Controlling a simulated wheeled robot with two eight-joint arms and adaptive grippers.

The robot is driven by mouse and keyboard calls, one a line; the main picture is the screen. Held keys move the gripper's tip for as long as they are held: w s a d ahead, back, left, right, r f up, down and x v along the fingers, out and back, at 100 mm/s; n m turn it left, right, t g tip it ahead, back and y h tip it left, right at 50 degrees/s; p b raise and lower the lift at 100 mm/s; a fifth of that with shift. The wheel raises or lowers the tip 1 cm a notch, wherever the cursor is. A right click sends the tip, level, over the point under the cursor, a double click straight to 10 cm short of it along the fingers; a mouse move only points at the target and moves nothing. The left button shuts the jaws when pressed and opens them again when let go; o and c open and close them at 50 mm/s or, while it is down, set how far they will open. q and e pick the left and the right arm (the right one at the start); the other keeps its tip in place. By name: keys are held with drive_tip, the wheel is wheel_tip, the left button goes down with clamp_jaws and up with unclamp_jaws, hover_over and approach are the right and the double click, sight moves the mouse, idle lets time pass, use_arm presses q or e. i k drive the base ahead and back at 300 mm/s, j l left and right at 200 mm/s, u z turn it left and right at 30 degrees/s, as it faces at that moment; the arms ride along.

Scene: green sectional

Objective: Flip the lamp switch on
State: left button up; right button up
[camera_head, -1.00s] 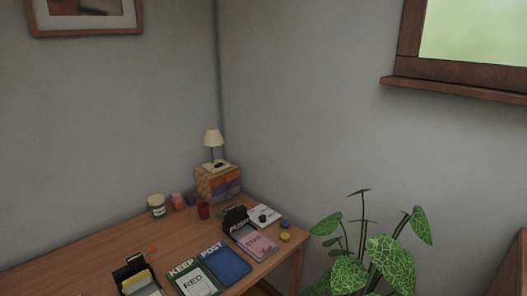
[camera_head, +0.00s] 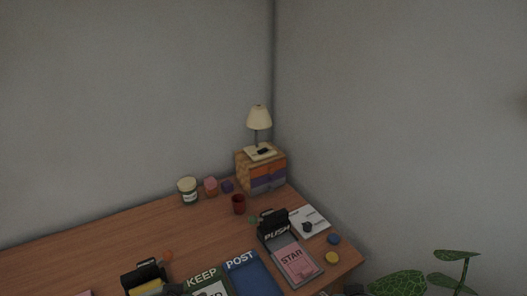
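A small lamp (camera_head: 258,117) with a cream shade and a thin dark stem stands on a small drawer box (camera_head: 264,173) at the back corner of the desk. Its pale base (camera_head: 251,154) carries a small dark part (camera_head: 263,151), which may be the switch; its position is too small to tell. The shade shows no clear glow. Neither of my grippers is in view.
A leafy plant (camera_head: 455,284) stands at lower right. Walls meet behind the lamp.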

sight(265, 150)
drive_tip(key=i+l+u, duration=0.15)
drive_tip(key=l, duration=0.2)
drive_tip(key=i+l+u, duration=0.15)
drive_tip(key=l, duration=0.2)
drive_tip(key=i+l+u, duration=0.15)
drive_tip(key=l, duration=0.25)
drive_tip(key=i+l+u, duration=0.2)
drive_tip(key=l, duration=0.2)
